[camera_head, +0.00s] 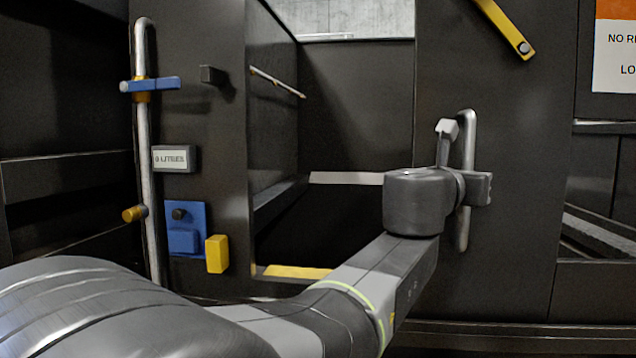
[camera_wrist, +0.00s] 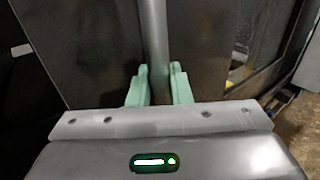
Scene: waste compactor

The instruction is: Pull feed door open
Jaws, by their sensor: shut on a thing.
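The feed door (camera_head: 515,180) is a dark upright panel right of the opening. Its vertical steel handle bar (camera_head: 470,125) also shows in the wrist view (camera_wrist: 153,35). My gripper (camera_head: 478,188) is at the middle of this bar, and part of it is hidden behind my own wrist. In the wrist view, the two pale green fingers of my gripper (camera_wrist: 160,85) are shut on the bar, one on each side. The opening (camera_head: 350,110) left of the door is uncovered and shows a dark chamber inside.
A post at the left carries a vertical steel pipe (camera_head: 147,220) with a blue lever (camera_head: 150,84), a small display (camera_head: 174,159) and a blue box (camera_head: 186,230) with a yellow tab (camera_head: 217,254). A yellow latch bar (camera_head: 505,28) sits on the upper door.

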